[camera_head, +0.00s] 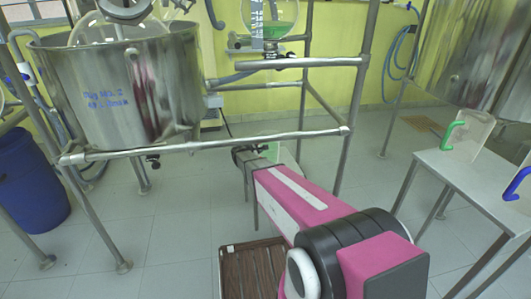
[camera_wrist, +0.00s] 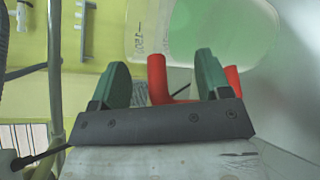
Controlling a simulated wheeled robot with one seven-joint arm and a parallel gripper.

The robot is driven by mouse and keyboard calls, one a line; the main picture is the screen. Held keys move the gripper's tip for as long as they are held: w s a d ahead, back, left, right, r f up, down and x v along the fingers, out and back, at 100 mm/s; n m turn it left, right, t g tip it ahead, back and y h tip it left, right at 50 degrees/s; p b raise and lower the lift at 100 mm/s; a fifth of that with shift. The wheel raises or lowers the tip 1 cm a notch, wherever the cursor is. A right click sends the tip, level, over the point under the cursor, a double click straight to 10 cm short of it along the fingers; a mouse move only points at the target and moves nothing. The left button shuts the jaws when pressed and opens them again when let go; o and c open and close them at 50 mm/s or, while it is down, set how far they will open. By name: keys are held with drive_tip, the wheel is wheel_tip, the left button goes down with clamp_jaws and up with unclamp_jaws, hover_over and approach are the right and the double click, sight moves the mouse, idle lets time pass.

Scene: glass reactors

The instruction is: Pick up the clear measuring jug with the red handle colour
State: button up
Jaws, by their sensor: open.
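The clear measuring jug (camera_wrist: 190,35) fills the upper middle of the wrist view, with dark scale marks and a pale green tint. Its red handle (camera_wrist: 157,75) shows partly between my gripper's two fingers, and another red part shows beside the right finger. My gripper (camera_wrist: 162,78) is open, with dark green pads on either side of that part of the handle. I cannot tell whether the pads touch it. In the head view a pale clear shape (camera_head: 271,151), probably this jug, shows beyond my arm, which hides most of it.
A metal table (camera_head: 455,180) at right holds a clear jug with a green handle (camera_head: 453,134) and one with a blue handle (camera_head: 516,183). A steel vessel (camera_head: 120,85) in a pipe frame (camera_head: 205,143) stands left, near a blue drum (camera_head: 30,180).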

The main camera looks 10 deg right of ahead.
drive_tip(key=shift+w+d, duration=0.15)
drive_tip(key=shift+w, duration=0.05)
